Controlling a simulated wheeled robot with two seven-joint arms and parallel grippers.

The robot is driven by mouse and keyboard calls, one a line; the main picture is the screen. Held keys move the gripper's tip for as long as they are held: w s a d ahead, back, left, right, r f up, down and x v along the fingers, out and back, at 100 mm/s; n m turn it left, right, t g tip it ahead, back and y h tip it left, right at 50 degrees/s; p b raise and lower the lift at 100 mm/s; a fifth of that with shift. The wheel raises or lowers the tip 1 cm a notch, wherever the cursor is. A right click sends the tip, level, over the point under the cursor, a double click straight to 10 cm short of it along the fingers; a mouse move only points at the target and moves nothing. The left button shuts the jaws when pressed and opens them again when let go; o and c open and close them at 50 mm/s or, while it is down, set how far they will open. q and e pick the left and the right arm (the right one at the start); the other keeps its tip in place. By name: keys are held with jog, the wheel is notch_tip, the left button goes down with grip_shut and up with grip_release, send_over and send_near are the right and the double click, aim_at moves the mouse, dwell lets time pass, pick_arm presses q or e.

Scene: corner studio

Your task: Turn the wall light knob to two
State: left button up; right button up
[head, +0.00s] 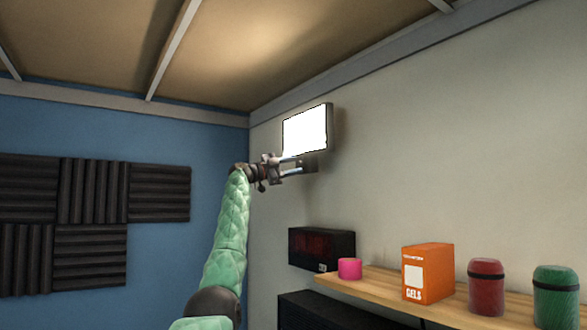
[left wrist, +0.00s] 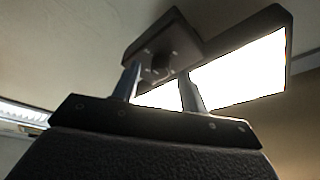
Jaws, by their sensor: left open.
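The wall light (head: 306,131) is a bright white panel in a dark frame, high on the right wall; its lit face also fills the right of the left wrist view (left wrist: 240,75). A small dark box (left wrist: 172,38) sits beside the panel, with a small dark knob (left wrist: 160,70) on it. My left gripper (head: 299,164) is raised just below the panel. In the left wrist view its two fingers (left wrist: 158,76) stand apart, with the knob between their tips. Contact with the knob cannot be told, and its setting is not readable. My right gripper is not in view.
A wooden shelf (head: 385,290) below holds a pink cylinder (head: 349,268), an orange box (head: 427,273), a red canister (head: 486,287) and a green canister (head: 556,296). A black box with a dark red front (head: 321,249) is on the wall. Dark foam panels (head: 92,208) cover the blue wall.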

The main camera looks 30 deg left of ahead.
pick_arm(q)
jog(key=b+v, duration=0.4)
jog(key=v, duration=0.3)
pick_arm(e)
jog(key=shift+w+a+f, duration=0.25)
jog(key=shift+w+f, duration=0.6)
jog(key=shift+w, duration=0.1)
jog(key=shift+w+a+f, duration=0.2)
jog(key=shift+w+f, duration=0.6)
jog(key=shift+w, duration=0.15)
pick_arm(q)
jog(key=shift+a+f, duration=0.1)
